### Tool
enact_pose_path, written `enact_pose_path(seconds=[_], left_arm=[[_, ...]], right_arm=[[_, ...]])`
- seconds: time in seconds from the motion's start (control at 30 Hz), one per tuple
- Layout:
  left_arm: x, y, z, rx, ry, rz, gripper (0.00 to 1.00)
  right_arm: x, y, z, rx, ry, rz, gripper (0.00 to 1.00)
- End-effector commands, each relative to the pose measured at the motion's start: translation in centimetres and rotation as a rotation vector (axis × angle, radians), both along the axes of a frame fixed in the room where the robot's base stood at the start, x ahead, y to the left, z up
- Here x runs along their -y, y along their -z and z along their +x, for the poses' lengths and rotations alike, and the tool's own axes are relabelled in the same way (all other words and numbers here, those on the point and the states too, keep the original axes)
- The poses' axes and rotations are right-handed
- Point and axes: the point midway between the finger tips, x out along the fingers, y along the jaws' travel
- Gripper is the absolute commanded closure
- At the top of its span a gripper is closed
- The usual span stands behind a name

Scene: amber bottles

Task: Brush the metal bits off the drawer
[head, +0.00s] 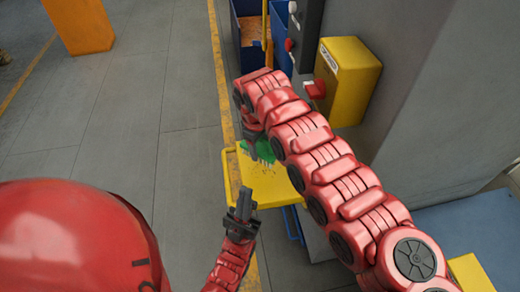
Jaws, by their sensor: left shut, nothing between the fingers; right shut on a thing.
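The yellow drawer (270,193) stands out below the centre, its right side partly behind my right arm. Small dark marks that look like metal bits (258,172) lie on its top, too small to tell apart. My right gripper (250,143) is over the far part of the drawer and is shut on a green thing that looks like a brush (264,150). The green thing is at the drawer's surface; whether it touches is unclear, and my arm hides part of it. My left gripper (241,204) is shut and empty at the drawer's near left edge.
A yellow box (347,80) with a red knob (316,89) is on the grey wall at right. Blue bins (250,40) stand beyond the drawer. An orange post (82,25) is at far left.

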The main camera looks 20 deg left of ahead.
Motion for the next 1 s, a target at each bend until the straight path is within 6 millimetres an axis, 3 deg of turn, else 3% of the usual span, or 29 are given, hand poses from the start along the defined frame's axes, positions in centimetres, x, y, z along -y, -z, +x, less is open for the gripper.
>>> enact_pose_path(seconds=[0.3,0.63,1.0], left_arm=[[0.0,-0.1,0.0,0.0,0.0,0.0,1.0],[0.0,-1.2,0.0,0.0,0.0,0.0,1.0],[0.0,-1.1,0.0,0.0,0.0,0.0,1.0]], right_arm=[[0.0,-0.2,0.0,0.0,0.0,0.0,0.88],[0.0,-3.0,0.1,0.003,0.0,0.003,0.88],[0.0,-3.0,0.0,0.0,0.0,0.001,0.88]])
